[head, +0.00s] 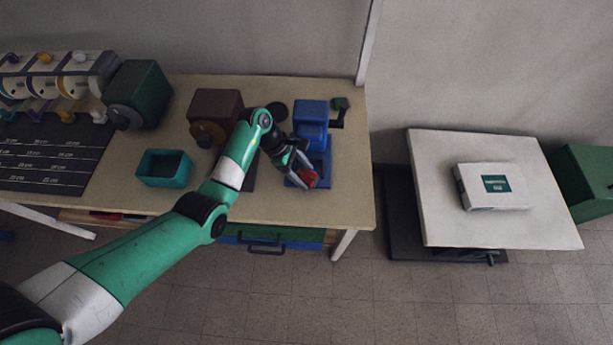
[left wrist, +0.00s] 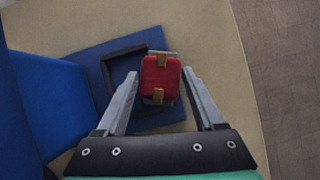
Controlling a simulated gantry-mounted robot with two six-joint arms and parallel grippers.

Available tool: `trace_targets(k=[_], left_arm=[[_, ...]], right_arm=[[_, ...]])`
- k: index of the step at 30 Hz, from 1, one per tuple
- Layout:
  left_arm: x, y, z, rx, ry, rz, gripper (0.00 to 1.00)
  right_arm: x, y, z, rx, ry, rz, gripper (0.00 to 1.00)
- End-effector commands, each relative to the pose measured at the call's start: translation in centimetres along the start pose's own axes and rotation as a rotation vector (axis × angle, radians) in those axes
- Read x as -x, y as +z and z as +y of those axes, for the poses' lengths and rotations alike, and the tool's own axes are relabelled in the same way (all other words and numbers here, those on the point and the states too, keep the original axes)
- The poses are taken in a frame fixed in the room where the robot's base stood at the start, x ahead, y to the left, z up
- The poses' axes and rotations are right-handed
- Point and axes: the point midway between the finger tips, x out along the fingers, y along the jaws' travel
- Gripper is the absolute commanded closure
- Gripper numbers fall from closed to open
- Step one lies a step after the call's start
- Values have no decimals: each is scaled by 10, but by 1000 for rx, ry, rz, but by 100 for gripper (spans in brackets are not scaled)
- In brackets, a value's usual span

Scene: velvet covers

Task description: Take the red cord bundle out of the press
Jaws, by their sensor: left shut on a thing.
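The red cord bundle (left wrist: 161,79), with tan bands at two ends, is between the fingers of my left gripper (left wrist: 161,88) in the left wrist view. My left gripper (head: 300,178) is shut on the bundle, which also shows as a small red patch in the head view (head: 311,178). The blue press (head: 311,122) stands on the table, its base with a dark square recess (left wrist: 117,70) below the bundle. The bundle appears over the recess's right side; the exact height above the base is hard to tell. My right gripper is not in view.
A teal open box (head: 164,168), a maroon machine (head: 215,105) and a dark green machine (head: 140,92) stand left on the table (head: 262,205). A separate white table (head: 440,190) at right holds a white box (head: 492,186). The table's right edge is close to the press.

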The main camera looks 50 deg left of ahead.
Motion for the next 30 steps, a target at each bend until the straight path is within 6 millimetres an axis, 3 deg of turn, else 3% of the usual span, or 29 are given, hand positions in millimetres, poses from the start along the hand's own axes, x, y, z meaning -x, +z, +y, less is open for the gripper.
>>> trace_targets(k=[3, 10, 11, 14, 24, 30], left_arm=[[0, 0, 0, 0, 0, 0, 91], [7, -1, 0, 1, 1, 0, 92], [11, -1, 1, 1, 2, 0, 100], [30, -8, 2, 5, 4, 1, 100], [110, -61, 1, 4, 4, -1, 100], [136, -79, 1, 1, 1, 0, 100]], right_arm=[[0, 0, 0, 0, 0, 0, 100], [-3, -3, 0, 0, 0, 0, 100], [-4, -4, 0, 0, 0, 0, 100], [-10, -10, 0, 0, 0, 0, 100], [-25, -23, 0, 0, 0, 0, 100], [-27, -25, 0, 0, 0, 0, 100]])
